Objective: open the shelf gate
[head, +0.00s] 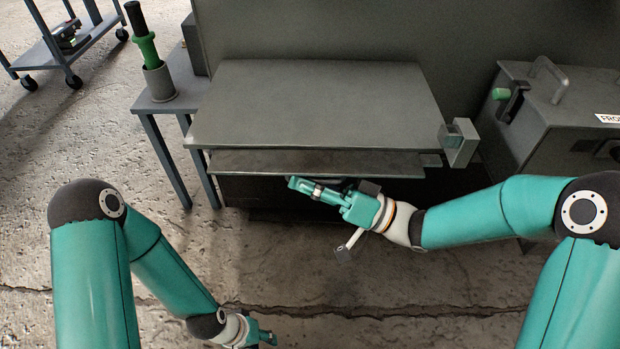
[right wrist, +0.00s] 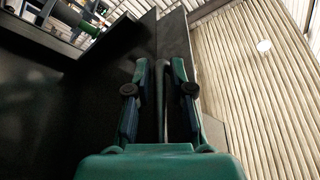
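The shelf (head: 315,105) is a grey metal unit with a broad flat top. A darker grey panel (head: 290,163), which looks like the gate, shows just below its front edge. A bracket-like latch piece (head: 458,142) sits at the right front corner. My right gripper (head: 298,188) is at the panel's lower edge, near its middle. In the right wrist view, the fingers (right wrist: 160,68) are a narrow gap apart with a thin grey strip between them; whether they press on it is unclear. My left gripper (head: 268,340) is low at the bottom edge, away from the shelf, its fingers partly cut off.
A small side table (head: 157,105) at the left holds a cup (head: 159,83) with a green-handled tool (head: 146,46). A grey box (head: 555,115) with a top handle stands at the right. A cart (head: 62,45) is at the far left. The floor before the shelf is clear.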

